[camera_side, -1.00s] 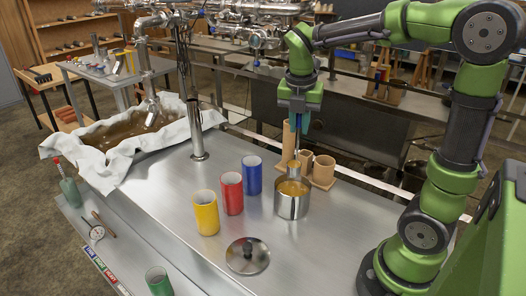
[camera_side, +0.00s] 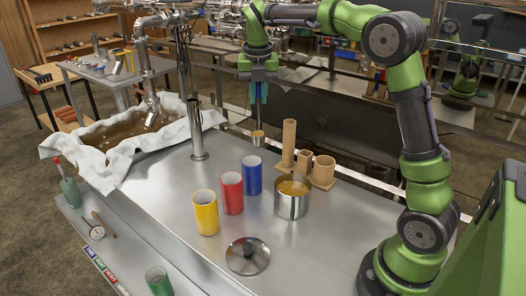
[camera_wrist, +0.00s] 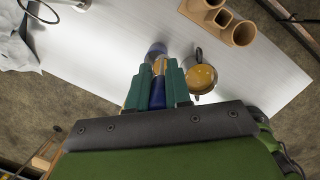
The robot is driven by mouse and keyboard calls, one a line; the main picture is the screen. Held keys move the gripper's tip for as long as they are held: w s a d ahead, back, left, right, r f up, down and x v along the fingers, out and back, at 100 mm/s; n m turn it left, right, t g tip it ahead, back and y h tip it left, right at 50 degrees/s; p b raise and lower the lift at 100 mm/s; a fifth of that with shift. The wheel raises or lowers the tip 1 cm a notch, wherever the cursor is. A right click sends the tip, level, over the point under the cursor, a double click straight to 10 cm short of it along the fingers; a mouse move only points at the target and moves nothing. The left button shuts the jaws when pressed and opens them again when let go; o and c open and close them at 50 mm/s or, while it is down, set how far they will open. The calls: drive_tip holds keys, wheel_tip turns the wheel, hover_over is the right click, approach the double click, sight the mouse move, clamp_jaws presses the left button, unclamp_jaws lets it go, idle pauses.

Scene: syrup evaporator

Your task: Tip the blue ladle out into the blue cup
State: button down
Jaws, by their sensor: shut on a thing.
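My gripper (camera_side: 259,92) is shut on the blue handle of the ladle (camera_wrist: 157,95). The ladle hangs upright, and its small bowl (camera_side: 258,138) is in the air above and slightly behind the blue cup (camera_side: 252,180) in the side view. The bowl is apart from the cup. Amber liquid shows in the bowl in the wrist view (camera_wrist: 158,66). The blue cup stands upright on the steel table, between the red cup and the pot. In the wrist view the cup (camera_wrist: 156,48) is partly hidden behind the ladle.
A steel pot (camera_side: 291,203) of amber syrup stands right of the blue cup. Red (camera_side: 231,194) and yellow (camera_side: 206,213) cups stand left of it. Brown tubes (camera_side: 302,164) stand behind the pot. A lid (camera_side: 248,257) lies in front. A steel post (camera_side: 197,130) rises at left.

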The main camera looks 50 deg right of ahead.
drive_tip(key=shift+w+r+n, duration=0.1)
drive_tip(key=shift+w+n, duration=0.3)
drive_tip(key=shift+w, duration=0.9)
drive_tip(key=s+a+f+t+h, duration=0.8)
drive_tip(key=a+f+t+h, duration=0.2)
drive_tip(key=h, duration=0.3)
drive_tip(key=shift+s+a+f, duration=0.2)
drive_tip(key=shift+a, duration=0.55)
idle(2.1)
drive_tip(key=shift+f+h, duration=0.1)
drive_tip(key=shift+h, duration=0.2)
idle(2.2)
